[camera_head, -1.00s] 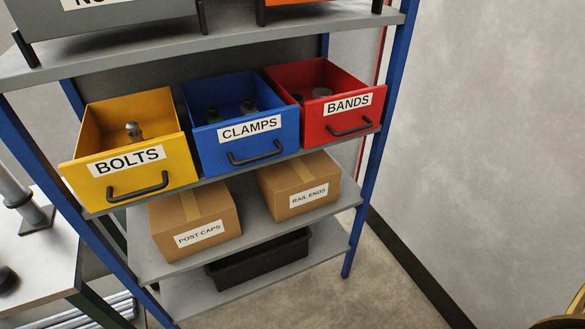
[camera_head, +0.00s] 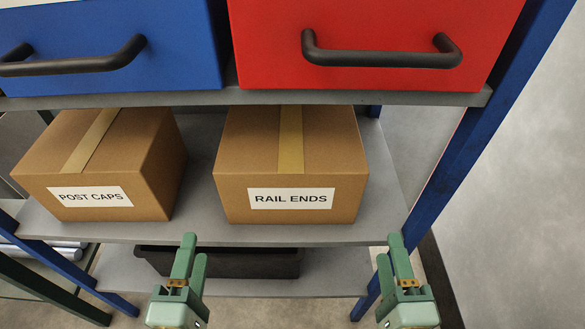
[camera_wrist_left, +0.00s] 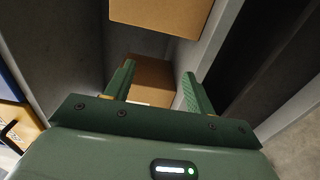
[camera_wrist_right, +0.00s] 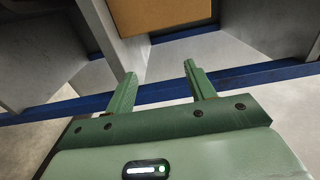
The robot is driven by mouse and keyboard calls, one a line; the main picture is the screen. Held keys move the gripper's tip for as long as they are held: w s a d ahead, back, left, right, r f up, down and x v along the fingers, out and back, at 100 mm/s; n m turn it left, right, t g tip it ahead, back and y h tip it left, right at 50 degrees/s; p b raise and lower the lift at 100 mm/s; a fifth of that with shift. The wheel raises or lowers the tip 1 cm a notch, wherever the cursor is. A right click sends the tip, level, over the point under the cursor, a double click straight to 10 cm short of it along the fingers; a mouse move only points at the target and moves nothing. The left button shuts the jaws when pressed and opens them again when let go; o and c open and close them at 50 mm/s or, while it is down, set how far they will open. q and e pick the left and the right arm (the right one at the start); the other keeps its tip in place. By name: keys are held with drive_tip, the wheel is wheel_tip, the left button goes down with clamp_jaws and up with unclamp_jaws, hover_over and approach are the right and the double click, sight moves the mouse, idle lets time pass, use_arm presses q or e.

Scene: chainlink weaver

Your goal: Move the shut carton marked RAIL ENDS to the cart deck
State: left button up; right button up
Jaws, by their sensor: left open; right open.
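The shut brown carton marked RAIL ENDS (camera_head: 290,152) sits upright on a grey shelf (camera_head: 200,215), its label facing me and tan tape along its top. My left gripper (camera_head: 193,250) is open and empty, in front of and below the carton's left front side. My right gripper (camera_head: 388,248) is open and empty, beyond its right side and also lower. Neither touches it in the head view. The wrist views show cartons without readable labels; the fingers stand apart in the left (camera_wrist_left: 158,72) and right (camera_wrist_right: 160,75) wrist views. The cart deck is not in view.
A carton marked POST CAPS (camera_head: 100,160) stands to the left, with a gap between. A black bin (camera_head: 220,262) lies on the shelf below. A blue post (camera_head: 470,140) rises at the right.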

sight(218, 189)
use_arm(q)
drive_tip(key=w, duration=1.4)
drive_tip(key=shift+w+a+r, duration=0.1)
drive_tip(key=shift+w, duration=0.05)
use_arm(e)
drive_tip(key=w, duration=1.4)
drive_tip(key=shift+w+a+r, duration=0.1)
drive_tip(key=shift+w+r, duration=0.05)
use_arm(q)
drive_tip(key=shift+d, duration=0.45)
use_arm(e)
drive_tip(key=shift+a, duration=0.45)
use_arm(q)
drive_tip(key=shift+d, duration=0.3)
use_arm(e)
drive_tip(key=shift+a, duration=0.25)
use_arm(q)
drive_tip(key=shift+d, duration=0.1)
use_arm(e)
drive_tip(key=shift+a, duration=0.15)
